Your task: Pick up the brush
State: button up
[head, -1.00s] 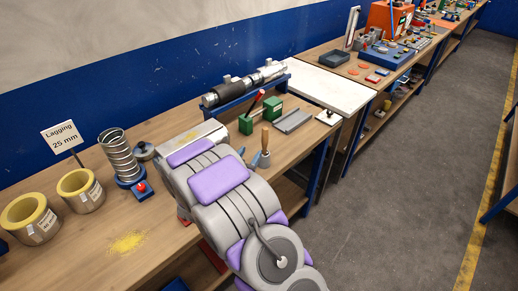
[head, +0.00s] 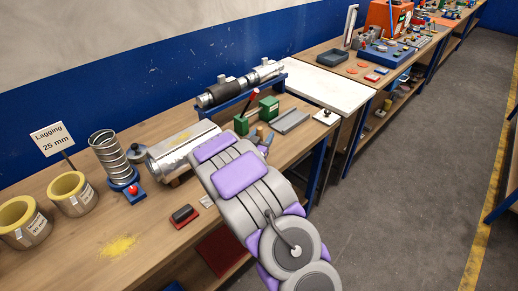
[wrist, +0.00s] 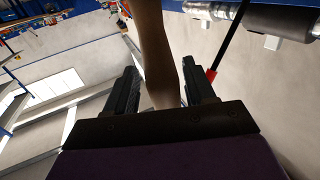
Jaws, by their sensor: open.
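The brush shows in the wrist view as a smooth brown wooden handle (wrist: 158,50) running between the two dark fingers of my gripper (wrist: 157,88). The fingers stand apart with the handle between them, and I cannot tell whether either one touches it. In the head view a short piece of the wooden handle (head: 260,131) shows beside my gripper (head: 266,140), near the green clamp stand. The brush's lower part and bristles are hidden.
A green stand with a red lever (head: 250,108) is close behind the gripper. A silver duct piece (head: 183,147) lies to the left. A dark block on a red plate (head: 184,216) and yellow powder (head: 119,246) are at the front left. A grey channel (head: 290,121) is at right.

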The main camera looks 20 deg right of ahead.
jog(key=shift+w+d, duration=0.25)
jog(key=shift+d, duration=0.4)
jog(key=shift+a+r, duration=0.1)
jog(key=shift+a, duration=1.1)
jog(key=shift+c, duration=0.6)
jog(key=shift+a, duration=0.2)
jog(key=shift+c, duration=1.6)
jog(key=shift+s+d, duration=0.1)
jog(key=shift+d, duration=0.8)
jog(key=c, duration=0.4)
grip_shut()
jog(key=shift+a, duration=0.2)
